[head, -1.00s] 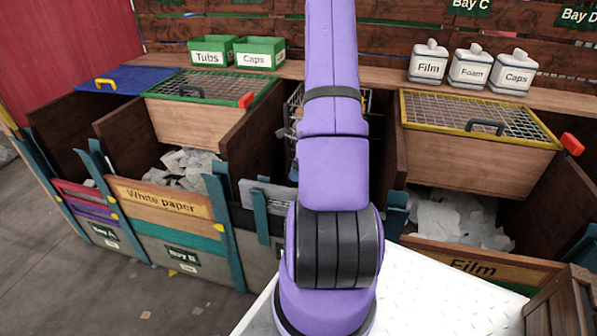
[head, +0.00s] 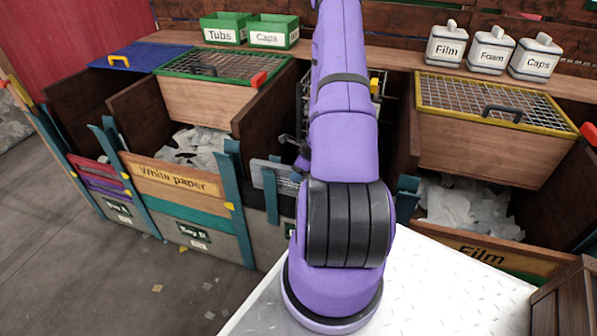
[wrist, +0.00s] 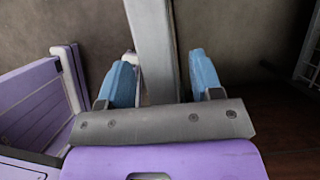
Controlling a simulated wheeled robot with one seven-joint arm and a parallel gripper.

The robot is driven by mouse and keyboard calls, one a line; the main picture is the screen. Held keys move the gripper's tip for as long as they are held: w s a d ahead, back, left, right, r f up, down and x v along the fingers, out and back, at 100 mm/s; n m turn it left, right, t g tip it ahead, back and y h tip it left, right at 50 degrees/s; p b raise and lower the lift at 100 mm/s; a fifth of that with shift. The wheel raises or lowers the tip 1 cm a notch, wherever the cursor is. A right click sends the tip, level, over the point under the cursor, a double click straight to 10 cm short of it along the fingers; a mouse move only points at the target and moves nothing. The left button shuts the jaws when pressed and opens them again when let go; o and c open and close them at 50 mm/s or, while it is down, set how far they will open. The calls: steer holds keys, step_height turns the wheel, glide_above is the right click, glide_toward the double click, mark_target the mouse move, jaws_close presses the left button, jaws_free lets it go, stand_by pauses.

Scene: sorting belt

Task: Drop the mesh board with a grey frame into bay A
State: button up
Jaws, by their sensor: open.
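A grey board (head: 271,176) stands at the front of the bay left of my arm in the head view; no mesh can be made out on it. In the wrist view a long grey bar (wrist: 153,45), perhaps this board's edge, runs between the blue fingertips of my open gripper (wrist: 163,82). The fingers stand on either side of it; contact cannot be told. My gripper is mostly hidden behind my arm in the head view. Bay A, with its sign (head: 118,208), is at the far left, its blue lid (head: 140,56) lying behind the open top.
Teal posts (head: 232,190) separate the bay fronts. Labelled containers stand on the back shelf.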

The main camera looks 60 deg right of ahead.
jaws_close()
steer(key=c, duration=0.8)
jaws_free()
jaws_close()
step_height(320, 180, up, 21)
